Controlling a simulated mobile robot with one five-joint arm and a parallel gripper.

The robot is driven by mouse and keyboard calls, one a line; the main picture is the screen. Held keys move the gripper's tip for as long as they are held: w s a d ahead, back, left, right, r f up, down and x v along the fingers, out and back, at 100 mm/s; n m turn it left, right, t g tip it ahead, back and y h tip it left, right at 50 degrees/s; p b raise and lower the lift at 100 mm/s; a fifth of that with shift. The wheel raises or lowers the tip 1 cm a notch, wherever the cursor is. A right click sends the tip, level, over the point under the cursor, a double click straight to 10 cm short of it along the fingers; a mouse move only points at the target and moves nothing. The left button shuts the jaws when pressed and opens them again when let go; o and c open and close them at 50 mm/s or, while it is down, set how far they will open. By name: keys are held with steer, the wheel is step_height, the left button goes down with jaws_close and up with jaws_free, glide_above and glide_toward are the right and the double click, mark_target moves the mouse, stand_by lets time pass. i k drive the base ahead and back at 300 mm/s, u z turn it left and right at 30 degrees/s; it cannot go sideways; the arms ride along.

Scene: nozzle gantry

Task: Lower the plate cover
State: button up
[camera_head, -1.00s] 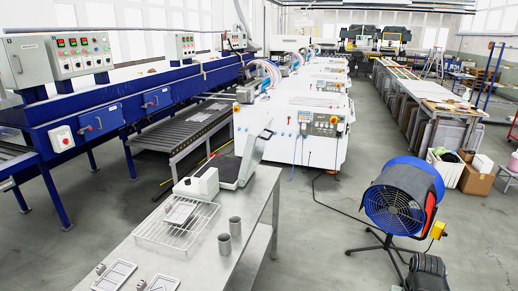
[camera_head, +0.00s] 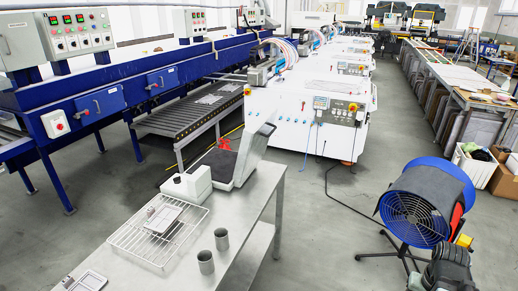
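A grey device stands at the far end of the metal table (camera_head: 245,221). It has a flat dark plate (camera_head: 221,162) and a tall light-grey panel (camera_head: 252,153) raised steeply at its right side. This panel appears to be the plate cover, and it stands open above the plate. A white box-shaped housing (camera_head: 186,184) sits at the near left of the device. A small red part (camera_head: 225,143) shows behind the plate.
A wire rack (camera_head: 150,242) holding a small tray and two grey cups (camera_head: 221,239) (camera_head: 205,262) stand nearer on the table. More small trays (camera_head: 90,281) lie at the near left. A blue fan (camera_head: 414,218) stands right.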

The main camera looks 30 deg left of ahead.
mark_target(256, 136)
steer(key=z, duration=0.8)
steer(key=i, duration=1.85)
steer(key=u, duration=3.6)
